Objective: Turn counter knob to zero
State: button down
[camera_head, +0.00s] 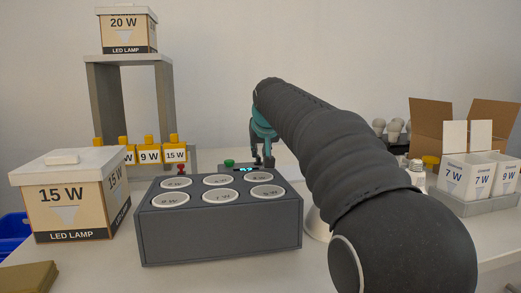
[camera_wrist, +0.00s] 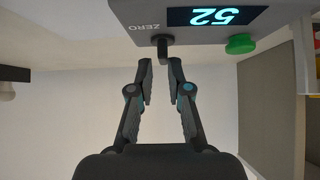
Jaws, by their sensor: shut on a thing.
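The counter is a grey box with a lit blue display (camera_wrist: 215,16), upside down in the wrist view, showing a 2 and a 5. The word ZERO is printed beside its small dark knob (camera_wrist: 162,46). My gripper (camera_wrist: 164,72) is at the knob, shut on it, with one finger on either side. In the head view my gripper (camera_head: 262,162) points down at the counter's right end, behind the dark socket box. The display (camera_head: 249,170) shows small there, and the knob is hidden by the fingers.
A green button (camera_wrist: 241,44) sits on the counter near the display. The dark socket box (camera_head: 220,233) with several round lids stands in front. A 15 W carton (camera_head: 70,200) is at left, and open cartons (camera_head: 445,120) and white boxes (camera_head: 465,177) at right.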

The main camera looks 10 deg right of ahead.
jog(key=shift+w+a+f+m+g+h+p, duration=0.2)
jog(key=shift+f+m+h, duration=0.15)
jog(key=shift+f, duration=0.2)
jog(key=shift+w+a+f+m+g+h+p, duration=0.15)
jog(key=shift+f+m+h+p, duration=0.1)
jog(key=shift+f+m, duration=0.25)
jog(key=shift+m, duration=0.25)
jog(key=m+h, duration=0.1)
jog(key=m, duration=0.1)
jog(key=m+g+h+p, duration=0.1)
jog(key=h, duration=0.1)
jog(key=shift+a+r+m+p, duration=0.2)
jog(key=shift+m+p, duration=0.1)
jog(key=shift+m, duration=0.1)
jog(key=m+g+h+p, duration=0.1)
jog(key=m+p, duration=0.1)
jog(key=m+g+h+p, duration=0.1)
jog(key=m+h, duration=0.1)
jog(key=m, duration=0.1)
jog(key=shift+w+r+g+p, duration=0.2)
jog(key=shift+g+p, duration=0.05)
jog(key=shift+p, duration=0.15)
jog(key=shift+f+m+g+h+p, duration=0.15)
jog(key=shift+m+g+h+p, duration=0.2)
jog(key=shift+m+g, duration=0.45)
jog(key=shift+m, duration=0.3)
